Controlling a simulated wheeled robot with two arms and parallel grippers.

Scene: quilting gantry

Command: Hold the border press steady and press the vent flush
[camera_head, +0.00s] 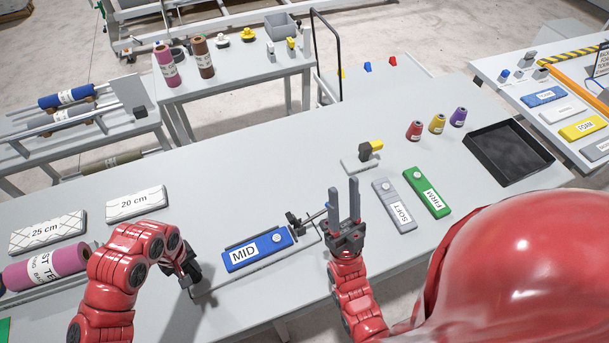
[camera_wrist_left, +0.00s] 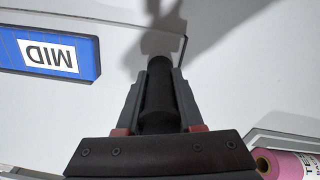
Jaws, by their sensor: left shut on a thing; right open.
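The border press (camera_head: 308,243) is a flat grey plate on the table, bearing a blue block marked MID (camera_head: 243,254). A small pale round knob (camera_head: 277,238), possibly the vent, stands on the block's right end. A dark clamp with a rod is at the plate's right end. My left gripper (camera_head: 187,272) is at the plate's left end. In the left wrist view it is shut on a black upright handle (camera_wrist_left: 158,85), with the MID block (camera_wrist_left: 50,52) apart to the left. My right gripper (camera_head: 344,190) is open and empty, right of the clamp.
Grey SOFT (camera_head: 393,204) and green FIRM (camera_head: 427,193) blocks lie to the right. Thread cones and a black tray (camera_head: 508,153) are further right. A pink roll (camera_head: 50,268) lies left.

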